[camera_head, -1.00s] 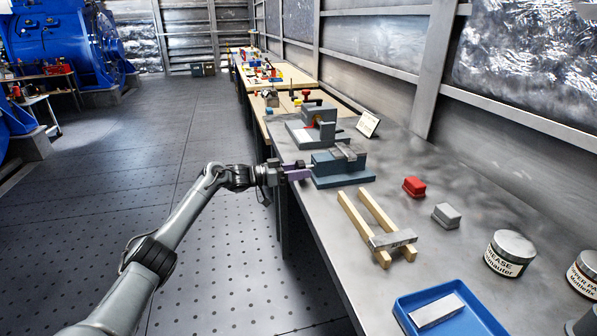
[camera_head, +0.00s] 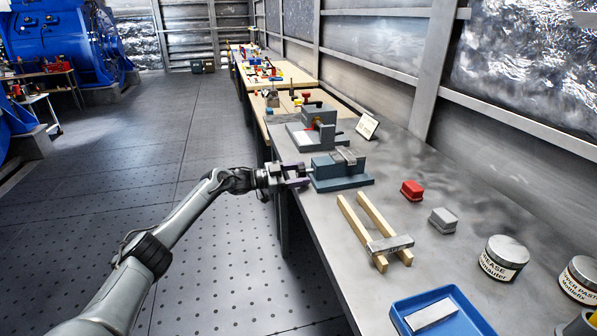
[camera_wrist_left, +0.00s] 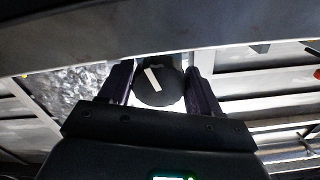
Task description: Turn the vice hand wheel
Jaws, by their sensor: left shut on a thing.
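The blue-grey vice (camera_head: 338,182) stands on the near bench by its left edge, its screw end facing the aisle. My left gripper (camera_head: 298,176) reaches it from the left, level with that end. In the left wrist view the dark round hand wheel (camera_wrist_left: 165,90) with a white bar mark sits between the two fingers of my left gripper (camera_wrist_left: 158,78), which is shut on it. The mark is slightly tilted. In the head view the fingers mostly hide the wheel. My right gripper is out of view.
A grey machine block (camera_head: 319,120) and a small sign (camera_head: 367,126) stand behind the vice. Wooden rails (camera_head: 372,225), a red block (camera_head: 412,190), a grey block (camera_head: 443,220), tins (camera_head: 504,259) and a blue tray (camera_head: 470,322) lie nearer. The aisle floor (camera_head: 150,190) is clear.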

